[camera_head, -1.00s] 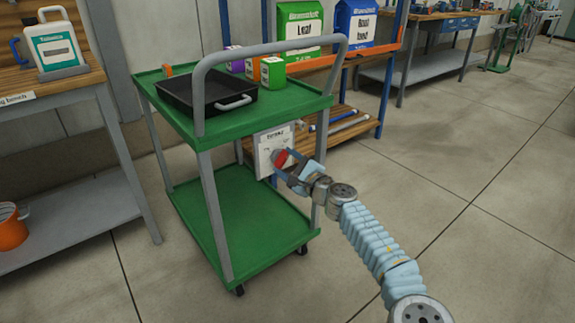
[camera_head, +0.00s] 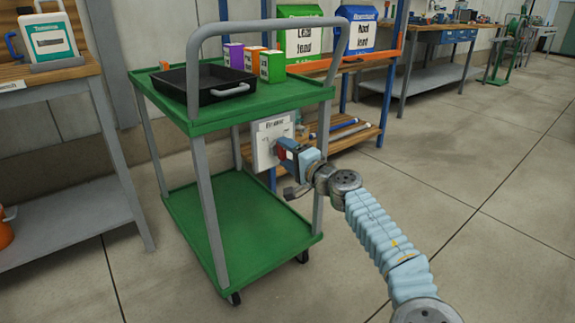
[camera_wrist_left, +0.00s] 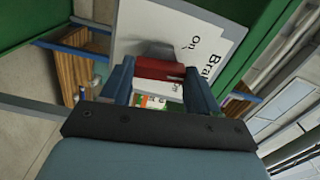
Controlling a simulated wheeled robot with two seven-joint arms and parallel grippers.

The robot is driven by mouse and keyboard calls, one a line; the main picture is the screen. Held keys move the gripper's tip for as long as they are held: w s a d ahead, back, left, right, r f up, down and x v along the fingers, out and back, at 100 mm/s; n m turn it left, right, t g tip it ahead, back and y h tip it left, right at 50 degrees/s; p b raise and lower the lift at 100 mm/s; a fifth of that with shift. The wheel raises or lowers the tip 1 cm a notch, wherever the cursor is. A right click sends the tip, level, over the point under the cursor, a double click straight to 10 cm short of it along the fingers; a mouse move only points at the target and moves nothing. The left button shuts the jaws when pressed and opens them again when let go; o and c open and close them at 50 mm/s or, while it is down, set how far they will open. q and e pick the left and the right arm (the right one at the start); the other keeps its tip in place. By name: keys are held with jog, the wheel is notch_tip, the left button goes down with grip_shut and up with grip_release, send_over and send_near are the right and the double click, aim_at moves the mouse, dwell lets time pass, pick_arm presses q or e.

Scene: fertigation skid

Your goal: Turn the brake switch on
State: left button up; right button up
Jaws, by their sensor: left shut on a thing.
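The brake switch is a white plate (camera_head: 264,150) on the near right end of the green cart, with a red handle (camera_wrist_left: 158,68) on its face. In the left wrist view the plate (camera_wrist_left: 195,22) carries the words "On" and "Bra…", the rest cut off. My left gripper (camera_head: 284,153) is at the plate, shut on the red handle. In the left wrist view its two blue fingers stand on either side of the handle. A grey piece (camera_wrist_left: 150,48) of the switch shows just beyond the handle. My right gripper is not in view.
The green cart (camera_head: 262,101) has grey posts and handle, and holds a black tray (camera_head: 205,92) and several small boxes (camera_head: 272,66). A shelf rack with large bags (camera_head: 303,35) stands behind. A workbench (camera_head: 45,72) is at left. Floor at right is clear.

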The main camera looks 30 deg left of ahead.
pick_arm(q)
jog(key=n+b, duration=0.1)
jog(key=n, duration=0.1)
jog(key=n+b, duration=0.1)
jog(key=b, duration=0.1)
jog(key=shift+f+n, duration=0.35)
jog(key=shift+n, duration=0.05)
jog(key=n+b, duration=0.2)
jog(key=shift+r+n+b, duration=0.1)
jog(key=shift+n+b, duration=0.2)
jog(key=shift+b, duration=0.05)
jog(key=shift+r+n+b, duration=0.1)
jog(key=shift+n+b, duration=0.35)
jog(key=shift+n, duration=0.25)
jog(key=o, duration=1.1)
jog(key=shift+r, duration=0.1)
jog(key=shift+c, duration=0.2)
jog(key=p+v, duration=0.1)
jog(key=v, duration=1.3)
